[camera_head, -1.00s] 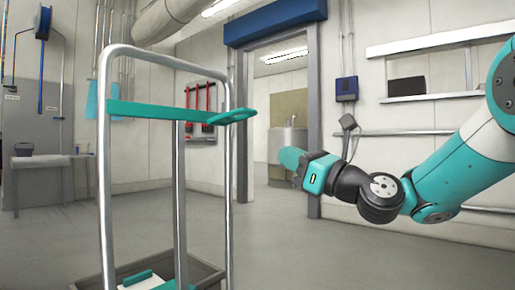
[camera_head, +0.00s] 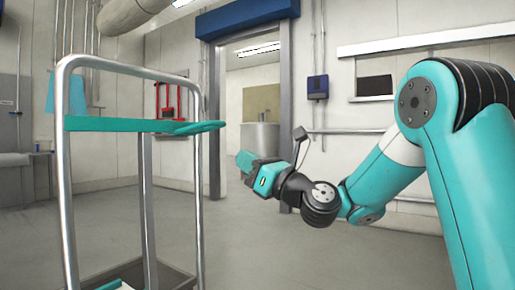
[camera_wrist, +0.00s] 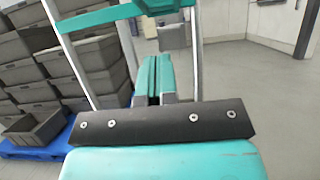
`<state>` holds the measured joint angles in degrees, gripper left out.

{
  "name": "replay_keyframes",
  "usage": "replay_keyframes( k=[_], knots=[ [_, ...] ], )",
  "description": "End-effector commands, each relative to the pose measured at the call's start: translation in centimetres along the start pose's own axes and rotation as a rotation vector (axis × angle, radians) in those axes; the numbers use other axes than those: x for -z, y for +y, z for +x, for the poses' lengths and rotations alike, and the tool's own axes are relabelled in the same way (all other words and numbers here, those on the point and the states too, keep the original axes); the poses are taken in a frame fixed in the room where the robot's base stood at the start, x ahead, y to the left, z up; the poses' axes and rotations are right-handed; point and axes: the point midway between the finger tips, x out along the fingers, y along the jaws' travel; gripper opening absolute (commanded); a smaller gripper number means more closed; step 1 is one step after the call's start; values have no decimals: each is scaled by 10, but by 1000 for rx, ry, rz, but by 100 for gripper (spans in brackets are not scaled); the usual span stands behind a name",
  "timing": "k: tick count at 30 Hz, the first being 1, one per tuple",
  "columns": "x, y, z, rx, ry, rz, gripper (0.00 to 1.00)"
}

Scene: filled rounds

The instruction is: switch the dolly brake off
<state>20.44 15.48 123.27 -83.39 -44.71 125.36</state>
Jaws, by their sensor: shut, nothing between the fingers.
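The dolly (camera_head: 66,215) is a tall steel tube frame at the left of the head view. A teal bar (camera_head: 110,125) crosses it and ends at the right in a flat, rounded teal piece (camera_head: 198,128). I cannot tell for sure which part is the brake or how it is set. In the wrist view the teal bar (camera_wrist: 95,18) shows at the top, beyond the fingers. My gripper (camera_head: 244,160) is shut and empty, to the right of the frame and a little lower than the bar in the picture. Its teal fingers also show in the wrist view (camera_wrist: 153,78).
The dolly's low tray (camera_head: 165,277) is cut off at the bottom. In the wrist view, stacked grey crates (camera_wrist: 98,55) stand at the left above a blue pallet (camera_wrist: 35,150). A doorway with a steel basin (camera_head: 260,136) lies behind my gripper. Open floor (camera_head: 330,255) shows in between.

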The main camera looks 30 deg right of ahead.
Motion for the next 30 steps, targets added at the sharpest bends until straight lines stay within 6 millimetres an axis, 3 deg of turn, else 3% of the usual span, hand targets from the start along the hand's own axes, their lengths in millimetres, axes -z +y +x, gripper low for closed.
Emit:
replay_keyframes(
  k=[1,11,15,30],
  knots=[
    [-7,0,12,-1,1,4,0],
    [-6,1,55,-1,2,2,0],
    [-20,1,68,-3,-3,-3,0],
    [-28,0,78,0,0,0,0]
  ],
)
